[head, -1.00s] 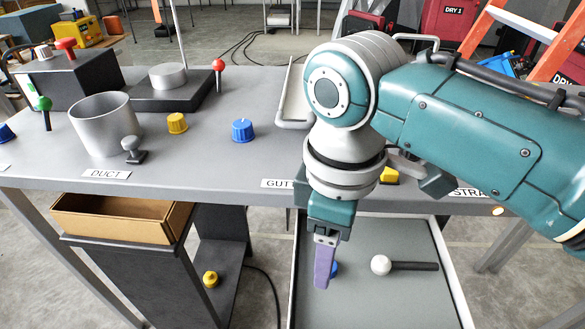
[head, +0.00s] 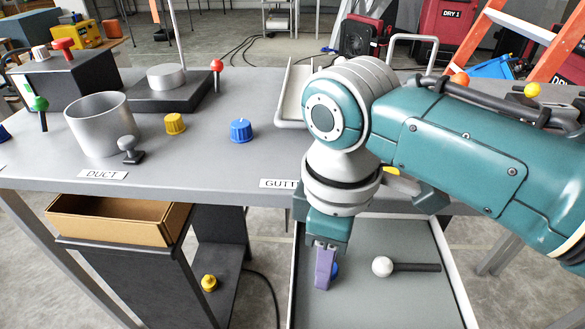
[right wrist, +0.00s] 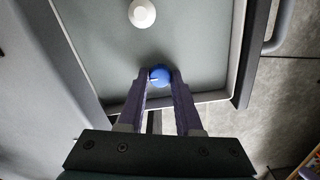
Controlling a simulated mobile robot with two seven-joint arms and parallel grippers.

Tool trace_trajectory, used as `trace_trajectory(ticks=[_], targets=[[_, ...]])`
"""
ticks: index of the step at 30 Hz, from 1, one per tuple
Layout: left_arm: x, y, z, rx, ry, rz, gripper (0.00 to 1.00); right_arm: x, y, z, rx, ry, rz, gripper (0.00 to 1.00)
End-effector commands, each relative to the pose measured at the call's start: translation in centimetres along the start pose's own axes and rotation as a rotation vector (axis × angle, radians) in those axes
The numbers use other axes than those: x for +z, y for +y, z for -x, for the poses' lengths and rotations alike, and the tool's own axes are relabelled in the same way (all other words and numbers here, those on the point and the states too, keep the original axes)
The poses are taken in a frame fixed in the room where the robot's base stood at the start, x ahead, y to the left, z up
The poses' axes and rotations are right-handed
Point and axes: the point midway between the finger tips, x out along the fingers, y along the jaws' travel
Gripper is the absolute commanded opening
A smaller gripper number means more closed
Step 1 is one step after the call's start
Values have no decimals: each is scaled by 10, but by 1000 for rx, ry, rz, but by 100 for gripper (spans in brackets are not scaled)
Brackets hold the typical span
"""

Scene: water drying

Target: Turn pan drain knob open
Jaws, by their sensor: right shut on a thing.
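The pan (head: 297,290) is a grey tray with a pale rim below the table's front edge. A small blue knob (head: 335,270) shows inside it in the head view, mostly hidden behind my right gripper (head: 325,272). In the right wrist view the blue knob (right wrist: 160,75), with a pale mark on it, sits between the tips of my right gripper (right wrist: 158,82), close to the pan's edge (right wrist: 213,97). The purple fingers are shut on it from both sides. My left gripper is not in view.
A white ball with a dark rod (head: 382,266) lies beside the gripper in the pan. The table above holds a metal cup (head: 100,125), a yellow knob (head: 175,124) and a larger blue knob (head: 241,130). An open cardboard box (head: 120,220) stands left of the pan.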

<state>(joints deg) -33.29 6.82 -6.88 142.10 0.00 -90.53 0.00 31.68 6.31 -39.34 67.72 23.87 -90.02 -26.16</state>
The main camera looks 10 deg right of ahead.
Motion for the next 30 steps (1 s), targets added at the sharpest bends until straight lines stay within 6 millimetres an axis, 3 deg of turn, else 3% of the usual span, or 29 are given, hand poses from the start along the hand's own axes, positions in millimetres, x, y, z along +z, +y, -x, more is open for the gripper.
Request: trace_trajectory(ticks=[17, 30], targets=[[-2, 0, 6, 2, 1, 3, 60, 0, 0, 2, 0, 0, -40, 0], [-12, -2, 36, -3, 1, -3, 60, 0, 0, 4, -3, -1, -356, 0]])
